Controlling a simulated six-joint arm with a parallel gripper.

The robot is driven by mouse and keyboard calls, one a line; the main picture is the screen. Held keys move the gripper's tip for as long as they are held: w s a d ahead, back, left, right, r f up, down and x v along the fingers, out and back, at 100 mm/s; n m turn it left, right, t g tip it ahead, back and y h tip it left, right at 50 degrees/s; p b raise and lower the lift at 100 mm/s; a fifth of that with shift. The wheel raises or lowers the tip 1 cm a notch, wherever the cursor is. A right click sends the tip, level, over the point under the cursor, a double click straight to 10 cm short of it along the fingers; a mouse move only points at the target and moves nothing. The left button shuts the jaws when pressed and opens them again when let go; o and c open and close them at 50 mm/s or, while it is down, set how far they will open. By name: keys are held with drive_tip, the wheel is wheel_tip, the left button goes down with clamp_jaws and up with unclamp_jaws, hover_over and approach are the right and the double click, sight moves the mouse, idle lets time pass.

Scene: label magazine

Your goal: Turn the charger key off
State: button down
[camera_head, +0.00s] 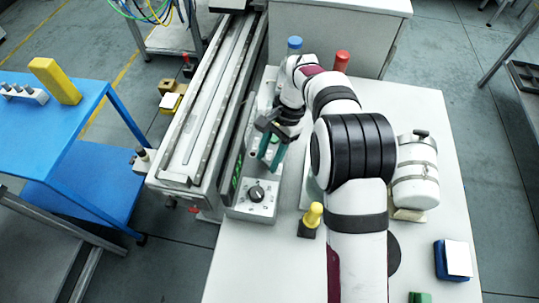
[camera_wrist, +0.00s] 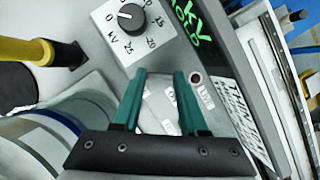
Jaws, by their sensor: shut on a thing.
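My gripper (camera_head: 268,158) has two teal fingers and reaches down to the grey charger panel (camera_head: 238,212). In the wrist view my gripper (camera_wrist: 160,76) shows its fingers parallel with a gap, over a pale plate (camera_wrist: 150,98) with small labels. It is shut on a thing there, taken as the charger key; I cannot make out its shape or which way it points. A black round dial knob (camera_head: 257,193) with numbers around it is on the panel, in front of the fingers. The knob also shows at the upper left of the wrist view (camera_wrist: 131,17).
A yellow-topped peg (camera_head: 312,215) stands close to the panel. A long metal rail bed (camera_head: 207,98) runs along the left. A white canister (camera_head: 414,175) and a blue block (camera_head: 447,260) stand at the right. The bench front is mostly clear.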

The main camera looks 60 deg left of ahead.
drive_tip(key=n+h, duration=0.1)
drive_tip(key=n, duration=0.2)
drive_tip(key=shift+a+n, duration=0.1)
drive_tip(key=shift+n, duration=0.2)
drive_tip(key=shift+a+n+t+h, duration=0.1)
drive_tip(key=shift+n+t+h, duration=0.55)
drive_tip(key=shift+n, duration=1.15)
drive_tip(key=shift+s, duration=0.1)
drive_tip(key=shift+c, duration=2.2)
unclamp_jaws()
drive_tip(key=v, duration=0.7)
drive_tip(key=shift+a+r, duration=0.2)
drive_tip(key=shift+r, duration=0.05)
